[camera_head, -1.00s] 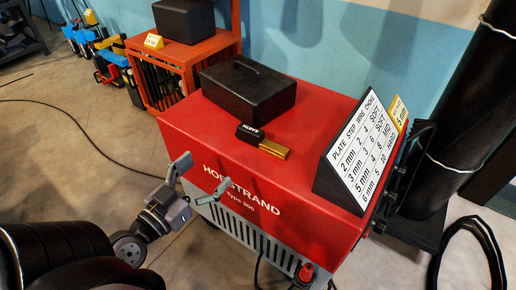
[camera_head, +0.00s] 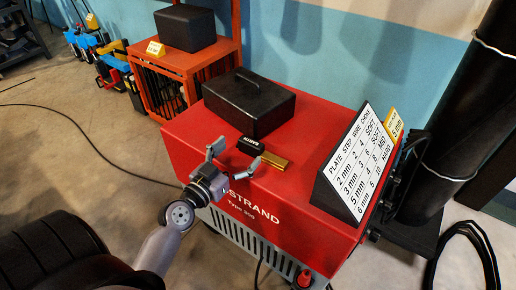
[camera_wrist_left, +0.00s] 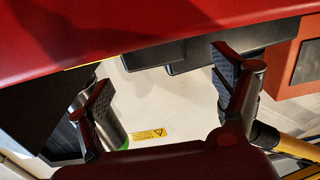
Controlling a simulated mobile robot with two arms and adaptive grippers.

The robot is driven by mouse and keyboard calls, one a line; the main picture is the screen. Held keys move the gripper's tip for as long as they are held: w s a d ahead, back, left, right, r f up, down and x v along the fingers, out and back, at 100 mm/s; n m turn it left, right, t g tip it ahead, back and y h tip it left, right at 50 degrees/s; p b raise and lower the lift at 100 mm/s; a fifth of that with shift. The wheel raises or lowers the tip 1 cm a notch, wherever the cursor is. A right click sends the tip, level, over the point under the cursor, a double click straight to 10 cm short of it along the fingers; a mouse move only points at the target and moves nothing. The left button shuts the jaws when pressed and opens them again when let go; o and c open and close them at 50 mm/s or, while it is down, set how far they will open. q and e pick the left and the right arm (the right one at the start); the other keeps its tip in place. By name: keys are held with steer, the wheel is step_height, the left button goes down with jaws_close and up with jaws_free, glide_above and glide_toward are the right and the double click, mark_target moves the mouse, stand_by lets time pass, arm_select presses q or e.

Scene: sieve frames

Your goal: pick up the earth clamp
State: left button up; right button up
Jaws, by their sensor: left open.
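The earth clamp (camera_head: 275,159) has a black body marked EARTH and a gold end. It lies on the red top of the welding machine (camera_head: 314,112), in front of a black lidded box. My left gripper (camera_head: 231,158) is open and empty at the machine's front top edge. Its fingers are apart, just left of and in front of the clamp. One fingertip overlaps the clamp's near side in the picture; I cannot tell whether it touches. In the left wrist view the open fingers (camera_wrist_left: 160,92) show, with no clamp visible between them. My right gripper is not in view.
The black box (camera_head: 249,103) stands behind the clamp. A sloped chart (camera_head: 352,165) of plate and wire values stands on the machine's right side. An orange cage (camera_head: 170,85) with a black box on top is at the back left. A cable runs over the floor.

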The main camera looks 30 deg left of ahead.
mark_target(248, 145)
arm_select(q)
steer(key=shift+w+d+p, duration=0.2)
steer(key=shift+w+p, duration=0.05)
steer(key=shift+w, duration=1.15)
steer(key=shift+w+d+p, duration=0.2)
steer(key=shift+w, duration=1.15)
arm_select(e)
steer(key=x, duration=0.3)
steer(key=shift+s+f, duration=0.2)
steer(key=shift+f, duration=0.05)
arm_select(q)
steer(key=shift+c, duration=0.3)
steer(key=shift+r, duration=0.1)
steer(key=c, duration=1.5)
